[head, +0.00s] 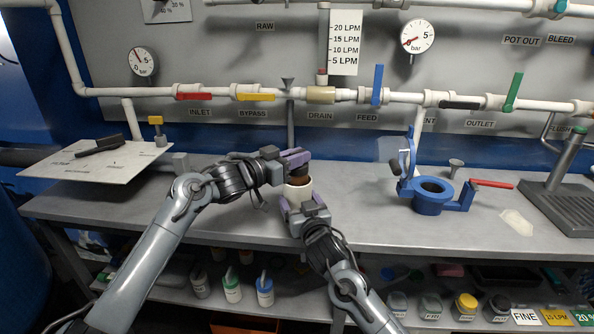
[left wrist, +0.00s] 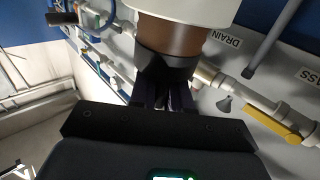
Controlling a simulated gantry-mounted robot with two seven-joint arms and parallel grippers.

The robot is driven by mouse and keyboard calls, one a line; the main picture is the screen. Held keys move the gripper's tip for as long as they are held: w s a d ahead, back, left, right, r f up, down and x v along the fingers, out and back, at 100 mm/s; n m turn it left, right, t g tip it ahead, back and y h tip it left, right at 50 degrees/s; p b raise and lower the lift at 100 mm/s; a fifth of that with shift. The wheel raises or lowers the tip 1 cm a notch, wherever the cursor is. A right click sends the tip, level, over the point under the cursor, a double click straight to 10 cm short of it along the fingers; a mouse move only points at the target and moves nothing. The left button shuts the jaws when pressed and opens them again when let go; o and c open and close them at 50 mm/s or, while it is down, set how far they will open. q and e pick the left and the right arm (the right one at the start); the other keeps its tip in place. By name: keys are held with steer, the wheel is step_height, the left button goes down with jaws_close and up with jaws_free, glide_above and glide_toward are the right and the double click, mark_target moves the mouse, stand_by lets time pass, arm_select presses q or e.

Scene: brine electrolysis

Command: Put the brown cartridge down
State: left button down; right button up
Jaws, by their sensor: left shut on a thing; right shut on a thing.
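The brown cartridge (head: 298,180) is a brown cylinder with a black end. In the left wrist view the brown cartridge (left wrist: 168,36) has its black end between the fingers of my left gripper (left wrist: 165,95). Its other end meets or enters a white cup (left wrist: 190,8). In the head view my left gripper (head: 297,160) is above the white cup (head: 299,192), shut on the cartridge. My right gripper (head: 303,206) is just below and in front, shut on the white cup. The cup's lower part is hidden by the right gripper.
A blue ring-shaped stand (head: 431,205) with an upright lever stands to the right on the grey bench (head: 380,235). A red-handled tool (head: 491,184), a pale flat patch (head: 517,222) and a drain tray (head: 563,208) are farther right. Pipes with valves run behind.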

mark_target(297, 170)
arm_select(q)
steer(key=shift+f, duration=1.75)
steer(key=shift+f, duration=0.15)
steer(key=c, duration=1.1)
jaws_free()
steer(key=shift+f, duration=0.1)
steer(key=shift+r, duration=0.2)
steer(key=v, duration=1.2)
